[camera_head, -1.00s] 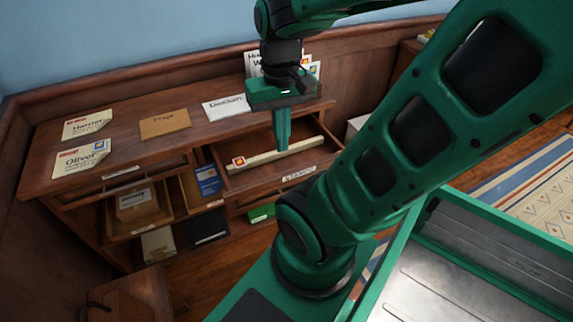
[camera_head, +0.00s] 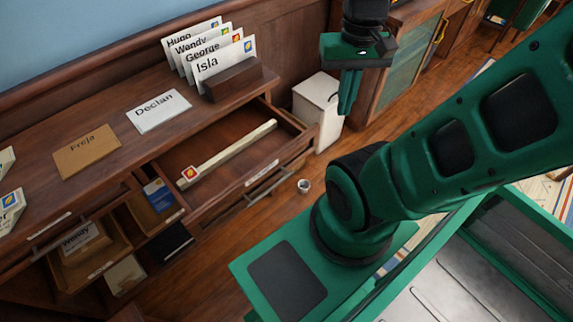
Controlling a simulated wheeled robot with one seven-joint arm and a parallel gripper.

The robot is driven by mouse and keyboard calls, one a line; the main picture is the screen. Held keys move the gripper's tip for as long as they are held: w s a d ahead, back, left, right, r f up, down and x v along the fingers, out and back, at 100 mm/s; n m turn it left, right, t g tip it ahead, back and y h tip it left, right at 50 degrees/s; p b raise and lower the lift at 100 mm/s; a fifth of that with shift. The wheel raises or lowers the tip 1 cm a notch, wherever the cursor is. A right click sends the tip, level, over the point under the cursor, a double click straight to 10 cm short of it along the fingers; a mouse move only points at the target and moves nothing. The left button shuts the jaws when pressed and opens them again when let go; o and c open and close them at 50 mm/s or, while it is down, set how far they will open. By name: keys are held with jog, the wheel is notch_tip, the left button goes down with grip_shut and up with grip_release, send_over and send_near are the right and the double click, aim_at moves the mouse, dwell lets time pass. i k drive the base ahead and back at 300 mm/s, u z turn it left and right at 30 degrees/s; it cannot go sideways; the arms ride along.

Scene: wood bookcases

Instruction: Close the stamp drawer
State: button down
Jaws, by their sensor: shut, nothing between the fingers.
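The stamp drawer (camera_head: 262,166) is pulled open at the right end of the desk. Its label is too small to read for sure here. A pale strip (camera_head: 232,150) lies across its inside, with a red-and-yellow stamp (camera_head: 188,174) at the strip's left end. My gripper (camera_head: 346,104) is shut and empty, pointing down. In the picture it is to the right of the drawer, in front of the white bin, and apart from the drawer.
A wooden holder (camera_head: 232,80) with several named cards stands on the desk top (camera_head: 110,115). A white bin (camera_head: 318,105) stands right of the desk. A small cup (camera_head: 304,186) is on the floor. Floor between the desk and me is mostly clear.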

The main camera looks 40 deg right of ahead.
aim_at(238, 156)
jog(key=z, duration=0.4)
jog(key=k, duration=1.4)
jog(key=u, duration=0.6)
jog(key=i, duration=1)
jog(key=z, duration=0.05)
